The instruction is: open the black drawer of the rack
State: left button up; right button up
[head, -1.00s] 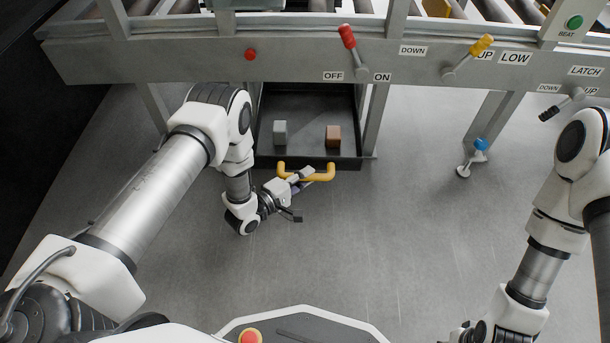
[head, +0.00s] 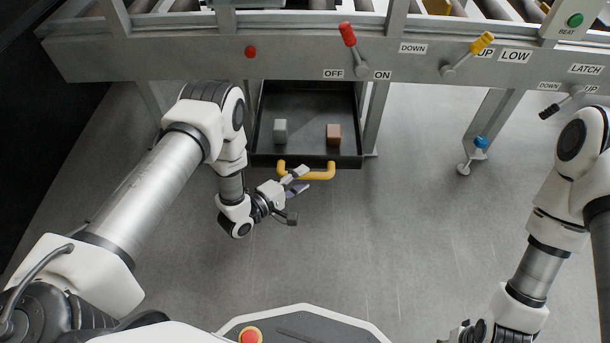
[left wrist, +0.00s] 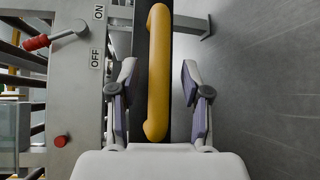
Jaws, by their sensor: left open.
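The black drawer (head: 262,120) stands out from under the rack, its inside showing from above. Its yellow bar handle (head: 322,177) is on the front edge. My left gripper (head: 301,181) is open at the left part of the handle. In the left wrist view the handle (left wrist: 157,75) lies between the two spread fingers of my left gripper (left wrist: 157,90), with a gap on each side. A grey block (head: 280,131) and a brown block (head: 333,134) sit in the drawer. My right gripper (head: 480,334) is at the bottom edge, partly cut off; its fingers are unclear.
The rack's grey beam (head: 200,55) runs above the drawer, with a red lever (head: 348,36), a yellow lever (head: 480,44) and a black lever (head: 550,112). The floor in front of the drawer is clear.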

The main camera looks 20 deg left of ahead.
pick_arm(q)
jog(key=v, duration=1)
jog(key=shift+d, duration=0.1)
jog(key=w+d+r+p, duration=0.2)
jog(key=d+r+p, duration=0.2)
jog(key=r, duration=0.4)
jog(key=s+a+f+m+g+y+p, duration=0.1)
jog(key=s+a+f+m+g+y, duration=0.15)
jog(key=s+m+g, duration=0.4)
jog(key=s+a+f+m+g+y, duration=0.2)
jog(key=s+g+y, duration=0.1)
jog(key=s, duration=0.7)
jog(key=s+a+f+m+g+y+p, duration=0.1)
jog(key=s+a+f+m+g+y, duration=0.15)
jog(key=s+m+g, duration=0.4)
notch_tip(320, 180, up, 39)
jog(key=s+n+t+p, duration=0.1)
jog(key=p, duration=3.7)
jog(key=shift+s+d+f+n+t, duration=0.2)
jog(key=shift+d+f+n+t, duration=0.05)
jog(key=shift+d+n+t, duration=0.15)
